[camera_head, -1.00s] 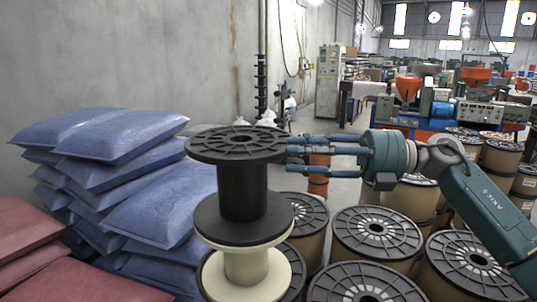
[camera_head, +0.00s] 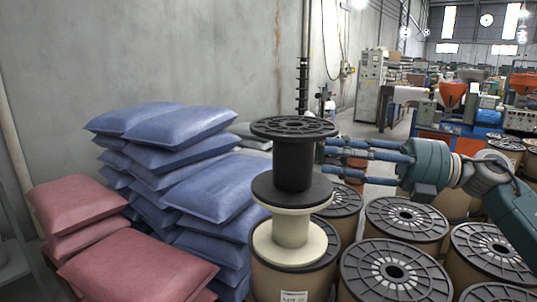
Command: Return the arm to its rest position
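My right gripper (camera_head: 322,150) comes in from the right, with its teal fingers pointing left. The fingers look spread and parallel, with nothing visible between them. Their tips show just right of the core of a black spool (camera_head: 294,168); I cannot tell whether they touch it. The black spool stands upright on a cream-white spool (camera_head: 291,232), which stands on a large brown drum-like spool (camera_head: 292,281) with a label. My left gripper is out of view.
Blue sacks (camera_head: 218,187) are piled left of the spool stack, with red sacks (camera_head: 137,268) in front at left. Several large copper-coloured spools with black flanges (camera_head: 407,218) crowd the floor below and right of my arm. A grey wall (camera_head: 180,60) stands behind; machines are farther back.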

